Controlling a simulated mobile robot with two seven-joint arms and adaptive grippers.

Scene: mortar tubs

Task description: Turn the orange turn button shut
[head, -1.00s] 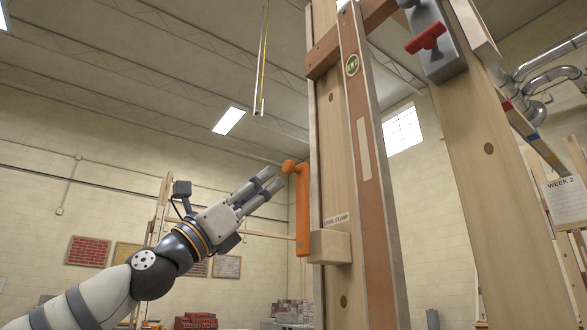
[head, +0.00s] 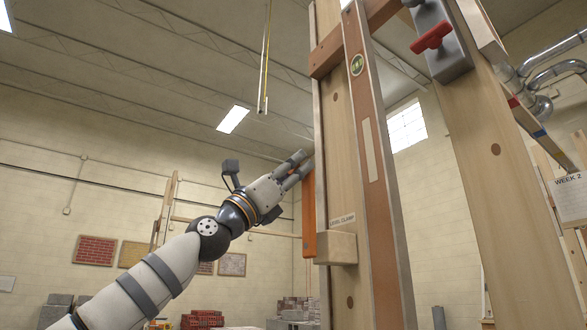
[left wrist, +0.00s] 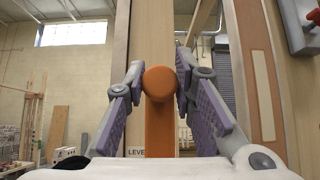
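The orange turn button (head: 309,220) hangs upright along the left side of the wooden post, above left of a wooden block (head: 336,249). In the left wrist view its round orange knob (left wrist: 160,83) faces the camera, with the bar (left wrist: 160,135) running straight down. My left gripper (head: 302,166) is at the top of the button, which hides the knob in the head view. In the left wrist view its fingers (left wrist: 159,75) stand open on either side of the knob, close to it; I cannot tell whether they touch. My right gripper is not in view.
A long level (head: 373,160) stands against the post (head: 341,150), right of the button. A "LEVEL CLAMP" label (head: 342,219) is above the block. A grey box with a red handle (head: 432,37) is at upper right. The space left of the post is open.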

